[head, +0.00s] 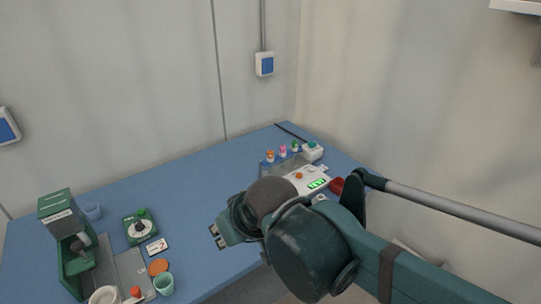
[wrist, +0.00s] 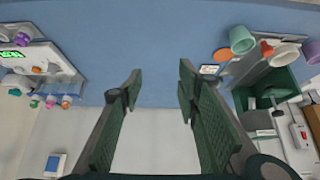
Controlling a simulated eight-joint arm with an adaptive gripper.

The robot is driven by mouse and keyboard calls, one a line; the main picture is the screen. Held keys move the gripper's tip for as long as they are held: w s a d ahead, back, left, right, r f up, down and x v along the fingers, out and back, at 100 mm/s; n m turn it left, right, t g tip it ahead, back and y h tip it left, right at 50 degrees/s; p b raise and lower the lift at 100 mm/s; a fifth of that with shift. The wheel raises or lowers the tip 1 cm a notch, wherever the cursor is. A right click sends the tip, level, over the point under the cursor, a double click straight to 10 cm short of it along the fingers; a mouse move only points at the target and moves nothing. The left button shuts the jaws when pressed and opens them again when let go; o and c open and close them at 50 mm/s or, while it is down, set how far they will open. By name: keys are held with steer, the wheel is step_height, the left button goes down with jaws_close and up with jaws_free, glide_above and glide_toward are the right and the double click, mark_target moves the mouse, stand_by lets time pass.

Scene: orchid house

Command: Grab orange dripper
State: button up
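A dripper with an orange top (head: 270,155) stands at the left end of a row in a small rack at the back right of the blue table. A pink-topped dripper (head: 283,150) and a green-topped one (head: 295,146) stand to its right. The orange one also shows small in the wrist view (wrist: 66,102), at the left, with the pink (wrist: 50,102) and green (wrist: 35,101) ones beside it. My gripper (wrist: 158,82) is open and empty above the table, well apart from the drippers. In the head view my gripper (head: 217,237) is left of and nearer than the rack.
A green dispenser stand (head: 62,235), a green round-dial device (head: 140,227), a teal cup (head: 164,284) and an orange disc (head: 158,266) are at the left. The table's middle (head: 195,205) is clear.

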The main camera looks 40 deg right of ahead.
steer(key=shift+r, duration=0.1)
steer(key=w+d+r+n+g+h+p, duration=0.15)
steer(key=w+d+r+n+p, duration=0.25)
steer(key=w+d+r+p, duration=0.4)
steer(key=n+g+h+p, duration=0.2)
steer(key=n+g+p, duration=0.4)
steer(key=n+p, duration=0.85)
glide_above(270, 155)
steer(key=w+a+p, duration=0.2)
steer(key=p, duration=0.1)
step_height(270, 155, down, 5)
steer(key=m, duration=0.3)
steer(key=shift+s+d+f, duration=0.1)
steer(key=shift+s+f, duration=0.1)
steer(key=shift+f, duration=0.05)
steer(key=shift+y, duration=0.25)
steer(key=shift+x, duration=1.3)
